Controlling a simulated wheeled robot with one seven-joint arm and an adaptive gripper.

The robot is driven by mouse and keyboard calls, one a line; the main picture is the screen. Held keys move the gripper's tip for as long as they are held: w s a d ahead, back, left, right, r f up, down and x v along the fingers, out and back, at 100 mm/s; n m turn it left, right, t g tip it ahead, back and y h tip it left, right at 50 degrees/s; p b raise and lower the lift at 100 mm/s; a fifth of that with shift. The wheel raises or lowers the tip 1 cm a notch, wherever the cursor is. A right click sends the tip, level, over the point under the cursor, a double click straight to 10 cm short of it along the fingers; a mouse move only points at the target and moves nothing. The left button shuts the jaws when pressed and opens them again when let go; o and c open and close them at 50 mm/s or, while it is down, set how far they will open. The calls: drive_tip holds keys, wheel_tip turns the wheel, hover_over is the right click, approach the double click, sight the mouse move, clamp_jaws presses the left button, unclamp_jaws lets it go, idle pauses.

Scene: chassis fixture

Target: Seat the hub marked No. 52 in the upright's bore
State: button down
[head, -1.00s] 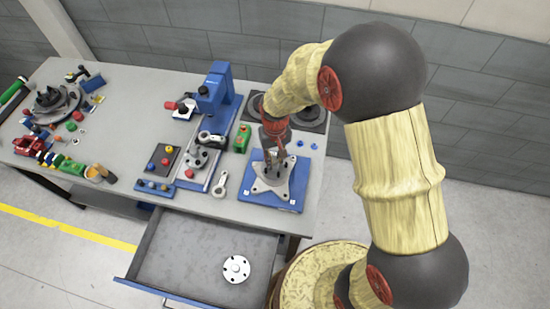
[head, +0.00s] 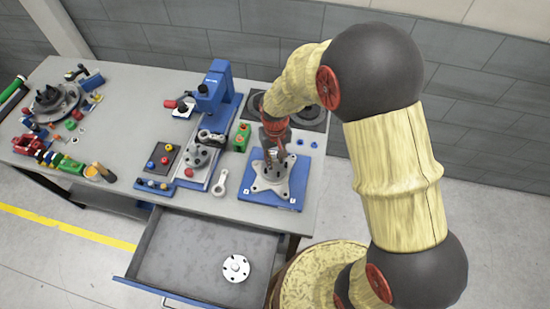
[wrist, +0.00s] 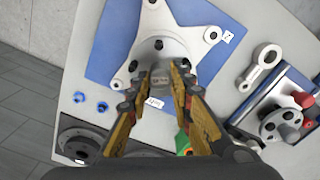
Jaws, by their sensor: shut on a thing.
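The upright (head: 268,184) is a pale grey, star-shaped part with holes in its arms, on a blue plate (head: 291,202) at the table's right. It also shows at the top of the wrist view (wrist: 155,22). My gripper (head: 277,156) points down over the upright. In the wrist view my gripper (wrist: 165,84) is shut on a small grey cylindrical piece, which I take for the hub (wrist: 160,76). I cannot read its number. The gripper and the hub cover the bore, so I cannot tell whether the hub is in it or above it.
An open drawer (head: 177,279) below the table's front holds a white disc (head: 236,268) with holes. Left of the blue plate are a grey link (head: 220,184), a green block (head: 241,137) and a blue press (head: 215,92). Blue caps (wrist: 101,107) lie beside the plate.

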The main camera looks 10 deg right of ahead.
drive_tip(key=shift+f, duration=0.2)
idle(0.3)
drive_tip(key=c, duration=1.5)
unclamp_jaws()
drive_tip(key=shift+r+p, duration=1.45)
drive_tip(key=shift+r, duration=0.85)
drive_tip(key=shift+f, duration=0.1)
